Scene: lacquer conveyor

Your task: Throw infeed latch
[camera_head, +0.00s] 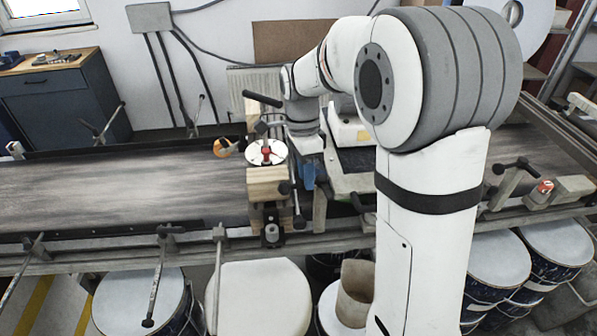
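I cannot tell for sure which part is the infeed latch. A wooden block assembly (268,190) stands across the conveyor belt (120,187), with a white disc (258,146) with a red centre on top. A black-handled lever (262,99) sticks up at its far end, and another dark lever (296,200) hangs at its near right side. A further black-handled lever (516,165) is on the right rail. My gripper (308,172) points down just right of the wooden block. Its fingers are small and dark here, so their opening and any contact are unclear.
A red-topped button box (545,187) sits on the right rail. Several blue drums with white lids (497,258) stand below the near rail. Thin clamp handles (158,270) jut from that rail. The belt's left part is clear. My arm hides much of the right side.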

